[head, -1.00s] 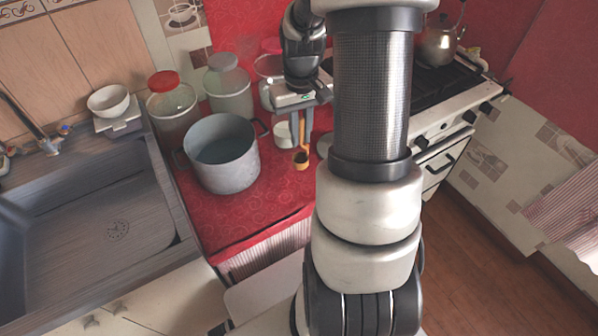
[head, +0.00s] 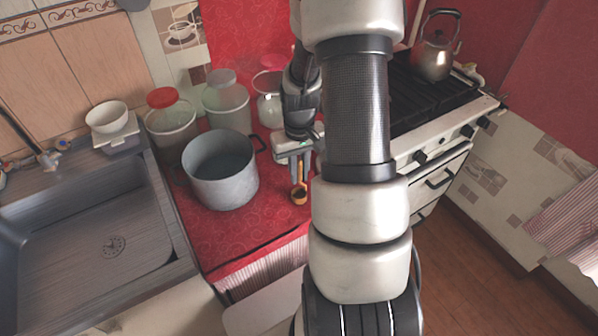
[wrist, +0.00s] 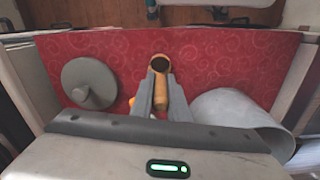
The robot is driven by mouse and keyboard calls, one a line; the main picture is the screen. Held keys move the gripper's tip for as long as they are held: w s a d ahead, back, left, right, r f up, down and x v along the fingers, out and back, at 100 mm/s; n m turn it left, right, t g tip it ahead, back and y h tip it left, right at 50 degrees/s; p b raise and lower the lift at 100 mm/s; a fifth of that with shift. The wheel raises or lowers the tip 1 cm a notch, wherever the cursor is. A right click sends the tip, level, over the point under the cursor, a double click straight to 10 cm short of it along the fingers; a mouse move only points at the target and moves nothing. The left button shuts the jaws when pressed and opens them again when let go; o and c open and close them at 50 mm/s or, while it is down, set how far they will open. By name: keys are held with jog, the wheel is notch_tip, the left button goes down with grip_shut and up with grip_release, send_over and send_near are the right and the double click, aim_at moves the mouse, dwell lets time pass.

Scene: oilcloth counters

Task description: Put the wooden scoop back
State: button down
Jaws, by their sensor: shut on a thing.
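The wooden scoop (head: 299,196) is in my gripper (head: 298,176), its round bowl hanging below the fingertips at the right part of the red counter. In the wrist view the scoop (wrist: 160,66) lies between the two grey fingers of my gripper (wrist: 161,92), its dark hollow bowl pointing away from the palm. The fingers are shut on its handle. I cannot tell whether the scoop touches the counter.
A large grey pot (head: 222,185) stands left of the scoop. Lidded jars (head: 170,125) stand behind it. A grey round lid (wrist: 90,82) lies on the counter (wrist: 215,62) in the wrist view. The stove (head: 415,95) with a kettle (head: 436,58) is at right.

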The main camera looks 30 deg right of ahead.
jog(key=c, duration=1.7)
grip_release()
notch_tip(320, 180, up, 12)
jog(key=shift+r+p, duration=0.15)
jog(key=shift+p, duration=0.55)
